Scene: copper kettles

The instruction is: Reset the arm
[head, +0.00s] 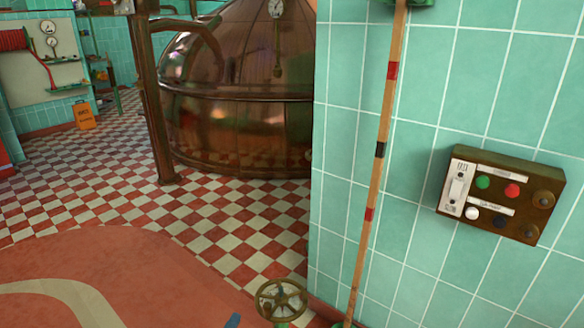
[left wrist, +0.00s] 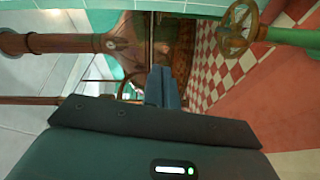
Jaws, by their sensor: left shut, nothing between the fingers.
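My left gripper shows in the head view only as a small blue tip (head: 232,320) at the bottom edge, over the red floor. In the left wrist view its two fingers (left wrist: 160,88) are together with nothing between them. The rest of my left arm is outside the head view. My right gripper is in neither view.
A valve handwheel (head: 282,299) stands just right of the tip; it also shows in the left wrist view (left wrist: 237,28). A wooden pole (head: 377,165) leans on the tiled wall beside a control box (head: 500,195). A copper kettle (head: 240,95) stands behind. The checkered floor (head: 110,190) is clear.

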